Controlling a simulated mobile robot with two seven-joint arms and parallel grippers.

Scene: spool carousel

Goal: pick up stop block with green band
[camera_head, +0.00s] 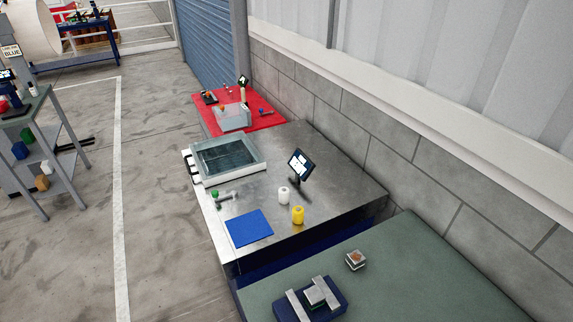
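No block with a clear green band can be made out for certain. A small pale metal block (316,293) with dark green at its edges sits in a dark blue fixture (338,304) between metal bars, at the bottom of the view. A second small block (355,260), pale with a brown top, stands on the green table top behind it, to the right. A small grey metal part (225,200) with a green piece (214,194) lies on the steel table near its left edge. Neither of my grippers shows.
The steel table (335,180) holds a blue mat (249,229), a white spool (283,195), a yellow spool (298,215), a tilted screen (300,165) and a white-rimmed tray (194,172). The green table (430,275) has free room at right. A block wall (400,150) runs behind.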

